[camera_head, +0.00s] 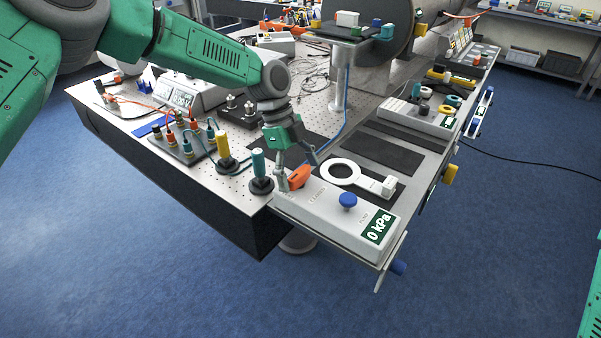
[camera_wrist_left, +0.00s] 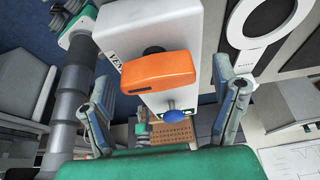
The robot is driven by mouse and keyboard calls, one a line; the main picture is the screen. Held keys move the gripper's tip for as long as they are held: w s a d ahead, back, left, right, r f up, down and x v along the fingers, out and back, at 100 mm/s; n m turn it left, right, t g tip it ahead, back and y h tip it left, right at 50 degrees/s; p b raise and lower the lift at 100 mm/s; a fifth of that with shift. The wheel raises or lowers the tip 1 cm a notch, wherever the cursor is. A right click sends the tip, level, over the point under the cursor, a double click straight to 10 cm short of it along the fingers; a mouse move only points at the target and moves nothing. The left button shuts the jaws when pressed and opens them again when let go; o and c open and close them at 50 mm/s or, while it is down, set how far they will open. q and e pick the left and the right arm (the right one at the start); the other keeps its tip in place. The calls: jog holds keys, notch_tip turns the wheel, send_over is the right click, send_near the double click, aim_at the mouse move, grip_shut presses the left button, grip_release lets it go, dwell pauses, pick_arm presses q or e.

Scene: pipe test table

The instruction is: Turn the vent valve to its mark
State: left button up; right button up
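The vent valve has an orange lever handle (camera_head: 299,177) at the far left end of a pale grey control box (camera_head: 330,222). In the left wrist view the handle (camera_wrist_left: 155,70) lies crosswise over the box, beside a partly hidden "VENT" label. My left gripper (camera_head: 298,170) is at the handle, coming from above. In the left wrist view its two fingers (camera_wrist_left: 162,88) are spread wide on either side of the handle, with gaps showing, so it is open and empty. I cannot make out the valve's mark. My right gripper is out of view.
The box carries a blue knob (camera_head: 347,201) and a "0 kPa" display (camera_head: 379,227). A white ring tool (camera_head: 342,172) lies behind it. Teal-topped (camera_head: 259,163) and yellow-topped (camera_head: 223,146) posts stand to the left. Blue floor is open in front.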

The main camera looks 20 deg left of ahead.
pick_arm(q)
jog(key=shift+a, duration=0.1)
jog(key=shift+a+r, duration=0.1)
jog(key=shift+r, duration=0.3)
jog(key=v, duration=1.1)
jog(key=shift+w, duration=0.15)
jog(key=shift+f, duration=0.1)
